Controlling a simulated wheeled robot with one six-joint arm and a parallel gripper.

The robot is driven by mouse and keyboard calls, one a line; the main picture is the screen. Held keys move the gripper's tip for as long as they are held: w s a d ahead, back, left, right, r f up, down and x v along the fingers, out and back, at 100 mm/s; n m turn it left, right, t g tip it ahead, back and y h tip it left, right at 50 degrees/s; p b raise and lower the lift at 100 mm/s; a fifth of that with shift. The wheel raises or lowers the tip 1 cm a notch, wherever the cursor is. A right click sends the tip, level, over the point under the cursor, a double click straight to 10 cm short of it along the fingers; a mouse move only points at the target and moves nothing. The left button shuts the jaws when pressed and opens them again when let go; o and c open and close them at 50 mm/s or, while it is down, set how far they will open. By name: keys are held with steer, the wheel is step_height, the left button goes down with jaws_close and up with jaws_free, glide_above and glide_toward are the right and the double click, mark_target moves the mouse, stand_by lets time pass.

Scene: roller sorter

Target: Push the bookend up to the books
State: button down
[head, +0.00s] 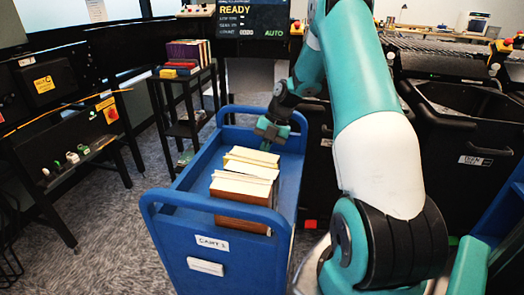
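A row of books (243,187) stands on the top of the blue cart (179,200), cream page edges up, with a brown cover facing the near end. My gripper (268,138) is over the far part of the cart top, just beyond the far end of the books. A small green piece (265,146) shows at its fingertips; I cannot tell whether it is the bookend or part of the gripper. No bookend can be made out clearly. The finger gap is too small to judge.
Blue handle rails rise at both cart ends. A black shelf stand (184,100) with coloured books is at the back left. Black bins (455,125) stand right of the cart, behind my arm. A control console (75,130) is at left. Carpet between console and cart is clear.

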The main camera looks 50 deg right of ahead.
steer(key=f+b, duration=0.1)
steer(key=f, duration=0.1)
steer(key=f+b, duration=0.1)
steer(key=f, duration=0.2)
steer(key=f+b, duration=0.2)
steer(key=f, duration=0.1)
steer(key=shift+w+a, duration=0.1)
steer(key=shift+a, duration=0.15)
steer(key=shift+f+b, duration=0.55)
steer(key=shift+f, duration=0.4)
steer(key=shift+f+b, duration=0.85)
steer(key=shift+f, duration=0.15)
steer(key=shift+r, duration=0.2)
steer(key=shift+s+a, duration=0.2)
steer(key=shift+a, duration=0.05)
steer(key=shift+s+a, duration=0.15)
steer(key=shift+a, duration=0.1)
steer(key=shift+s+a+b, duration=0.5)
steer(key=shift+s+a, duration=0.05)
steer(key=shift+a, duration=0.35)
steer(key=shift+w+d+r, duration=0.25)
steer(key=shift+w+d, duration=0.15)
steer(key=shift+d, duration=0.25)
steer(key=shift+w+d+r, duration=0.25)
steer(key=shift+w+d, duration=0.15)
steer(key=shift+d, duration=0.25)
